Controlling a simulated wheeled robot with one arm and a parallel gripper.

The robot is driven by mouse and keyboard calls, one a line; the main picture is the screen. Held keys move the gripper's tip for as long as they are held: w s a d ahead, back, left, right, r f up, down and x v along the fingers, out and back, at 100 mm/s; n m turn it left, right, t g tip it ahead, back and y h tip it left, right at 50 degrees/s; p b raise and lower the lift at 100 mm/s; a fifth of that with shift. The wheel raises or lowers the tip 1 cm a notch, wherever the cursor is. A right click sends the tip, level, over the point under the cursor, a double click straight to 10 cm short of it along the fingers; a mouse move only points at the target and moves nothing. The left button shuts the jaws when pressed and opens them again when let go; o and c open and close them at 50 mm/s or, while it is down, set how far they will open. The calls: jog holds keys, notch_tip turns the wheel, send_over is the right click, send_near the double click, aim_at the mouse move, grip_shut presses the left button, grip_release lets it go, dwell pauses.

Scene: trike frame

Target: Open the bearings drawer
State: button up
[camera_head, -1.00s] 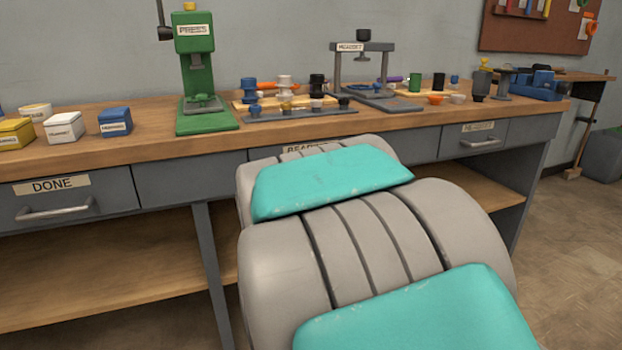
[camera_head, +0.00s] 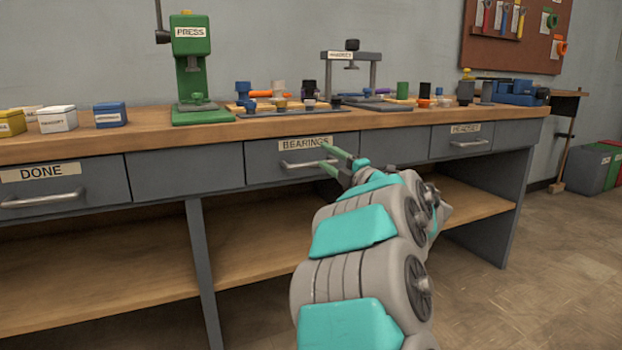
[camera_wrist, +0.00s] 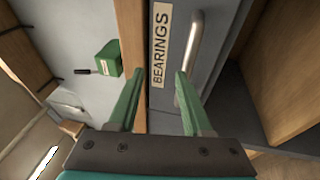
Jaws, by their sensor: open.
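The bearings drawer (camera_head: 265,165) is a grey front under the wooden bench top, flush with its neighbours, with a "BEARINGS" label and a silver bar handle (camera_head: 303,163). My gripper (camera_head: 328,158) is open, its two green fingers pointing at the drawer near the right end of the handle. In the wrist view my gripper (camera_wrist: 156,98) has its fingers spread. The drawer's handle (camera_wrist: 193,50) runs up from the right fingertip, and the label (camera_wrist: 160,45) lies between the fingers. I cannot tell whether a finger touches the handle.
The DONE drawer (camera_head: 60,185) is at the left, and another labelled drawer (camera_head: 460,138) is at the right. A green press (camera_head: 192,70) and small parts stand on the bench top. A wooden shelf (camera_head: 260,245) lies below. Open floor (camera_head: 540,270) is at the right.

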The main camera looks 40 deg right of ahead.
aim_at(314, 166)
notch_tip(314, 166, down, 4)
jog(key=s+n+y+b, duration=0.1)
jog(key=s+n+y, duration=0.1)
jog(key=n+y, duration=0.15)
jog(key=shift+m, duration=0.45)
jog(key=x, duration=0.6)
jog(key=shift+w+f+b, duration=0.3)
jog(key=shift+f+b, duration=0.05)
jog(key=shift+b, duration=0.05)
jog(key=shift+w+r, duration=0.2)
jog(key=shift+w, duration=0.35)
grip_shut()
